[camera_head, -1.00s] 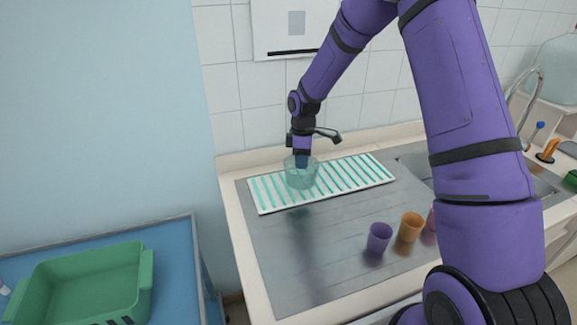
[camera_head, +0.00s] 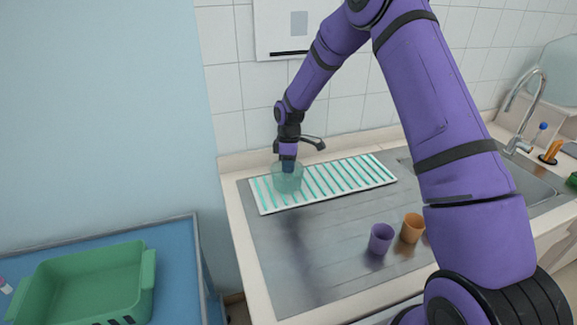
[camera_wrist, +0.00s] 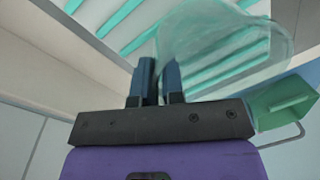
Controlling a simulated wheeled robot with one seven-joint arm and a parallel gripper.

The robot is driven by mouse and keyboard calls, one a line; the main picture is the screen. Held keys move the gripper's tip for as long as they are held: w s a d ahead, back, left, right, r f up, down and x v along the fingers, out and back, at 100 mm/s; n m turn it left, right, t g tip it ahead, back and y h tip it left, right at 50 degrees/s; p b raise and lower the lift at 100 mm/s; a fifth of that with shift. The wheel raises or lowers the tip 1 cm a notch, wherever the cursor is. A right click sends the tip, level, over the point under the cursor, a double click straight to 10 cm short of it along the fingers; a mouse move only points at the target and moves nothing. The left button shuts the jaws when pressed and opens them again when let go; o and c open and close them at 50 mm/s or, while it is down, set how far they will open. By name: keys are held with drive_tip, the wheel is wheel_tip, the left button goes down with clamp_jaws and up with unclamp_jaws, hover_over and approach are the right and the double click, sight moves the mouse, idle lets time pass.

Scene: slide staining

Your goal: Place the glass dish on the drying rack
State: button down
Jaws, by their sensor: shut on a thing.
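The glass dish (camera_head: 288,181) is a clear, greenish round vessel. My gripper (camera_head: 288,164) is shut on its wall, with the fingers pointing down. In the wrist view the dark blue fingers (camera_wrist: 158,78) pinch the dish's rim, and the clear dish (camera_wrist: 215,45) spreads out beyond them. The drying rack (camera_head: 345,176) is a white tray with green slats on the steel counter by the wall. The dish appears over the left end of the rack. I cannot tell whether its base touches the slats.
A purple cup (camera_head: 381,238) and an orange cup (camera_head: 411,228) stand on the steel counter (camera_head: 300,245) in front of the rack. A sink with a tap (camera_head: 520,140) is at the right. A green basin (camera_head: 85,283) sits on a blue table at the left. The rack's right part is clear.

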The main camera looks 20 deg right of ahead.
drive_tip(key=shift+f, duration=0.1)
drive_tip(key=c, duration=1.2)
unclamp_jaws()
drive_tip(key=r, duration=0.8)
drive_tip(key=w+r, duration=0.1)
drive_tip(key=r, duration=0.3)
drive_tip(key=shift+d+r, duration=0.2)
drive_tip(key=shift+d, duration=0.1)
